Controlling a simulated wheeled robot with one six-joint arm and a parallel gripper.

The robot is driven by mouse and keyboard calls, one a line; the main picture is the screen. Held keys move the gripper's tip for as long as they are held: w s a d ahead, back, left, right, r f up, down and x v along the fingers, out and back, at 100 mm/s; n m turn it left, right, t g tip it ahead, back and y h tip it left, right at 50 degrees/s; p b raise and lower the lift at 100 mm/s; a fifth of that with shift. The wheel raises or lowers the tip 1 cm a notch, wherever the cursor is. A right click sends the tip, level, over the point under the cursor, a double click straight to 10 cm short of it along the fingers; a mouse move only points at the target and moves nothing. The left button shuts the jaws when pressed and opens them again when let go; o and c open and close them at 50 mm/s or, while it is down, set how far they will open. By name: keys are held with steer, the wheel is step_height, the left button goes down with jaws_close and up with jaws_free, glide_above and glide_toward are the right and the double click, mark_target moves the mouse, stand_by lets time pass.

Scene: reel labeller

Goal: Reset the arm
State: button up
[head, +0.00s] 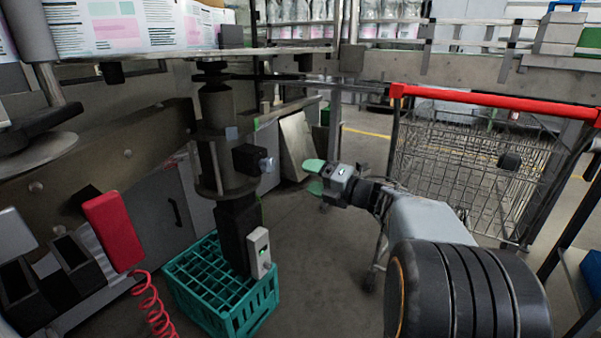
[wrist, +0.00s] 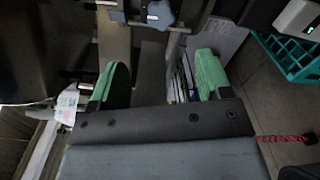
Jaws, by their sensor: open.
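My gripper (head: 314,176) has green fingertips and is at the middle of the head view, stretched out to the left from my grey arm. In the wrist view my gripper (wrist: 157,84) shows its two green fingers spread wide apart, with nothing between them. It is apart from the labelling machine's dark column (head: 218,140), to the right of it in the head view.
A teal crate (head: 222,318) stands on the floor below the column. A shopping cart with a red handle (head: 490,100) stands at the right. A red handset (head: 113,230) with a coiled cord is at the left. Bare floor (head: 330,270) shows below my gripper.

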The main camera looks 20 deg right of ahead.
step_height(320, 180, up, 18)
steer(key=s+d+m+h+p, duration=0.1)
steer(key=s+m+h+p, duration=0.1)
steer(key=m+h+p, duration=1.45)
steer(key=s+a+r+m+g+y+p, duration=0.1)
steer(key=s+a+m+g+y+p, duration=0.1)
steer(key=s+p, duration=0.4)
steer(key=s+a+r+m+g+y+p, duration=0.1)
steer(key=s+a+m+g+p, duration=0.3)
steer(key=p, duration=0.4)
steer(key=s+a+r+m+g+y+p, duration=0.1)
steer(key=s+a+m+g+y+p, duration=0.2)
steer(key=s+a+m+g+p, duration=0.1)
steer(key=s+m+g+p, duration=0.1)
steer(key=s+m+p, duration=0.1)
steer(key=s+p, duration=0.1)
steer(key=shift+s+p, duration=0.35)
steer(key=shift+s, duration=0.15)
